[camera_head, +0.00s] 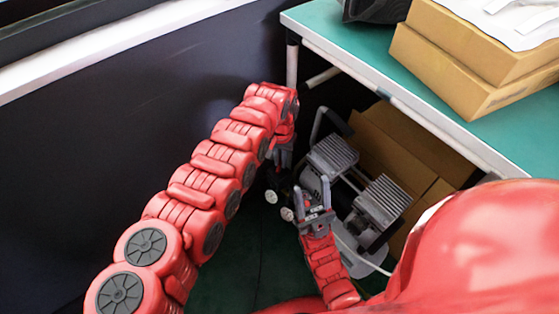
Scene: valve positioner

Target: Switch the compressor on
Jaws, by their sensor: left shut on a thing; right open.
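The compressor (332,157) stands on the floor under the table, with grey finned cylinder heads, a dark carrying handle and white round gauges (287,214) at its left front. Its switch cannot be made out. My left gripper (281,168) reaches down at the compressor's left side, behind the gauges. It is shut on what looks like part of the compressor, but the exact part is small and partly hidden. My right gripper (312,188) is lower, in front of the compressor near the gauges. Its two grey fingers are apart with nothing seen held between them.
A green-topped table (330,30) stands over the compressor, with its leg (292,62) close to my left arm. Cardboard boxes (470,65) lie on top, and an open carton (400,150) stands behind the compressor. A dark wall is at the left. Green floor shows between my arms.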

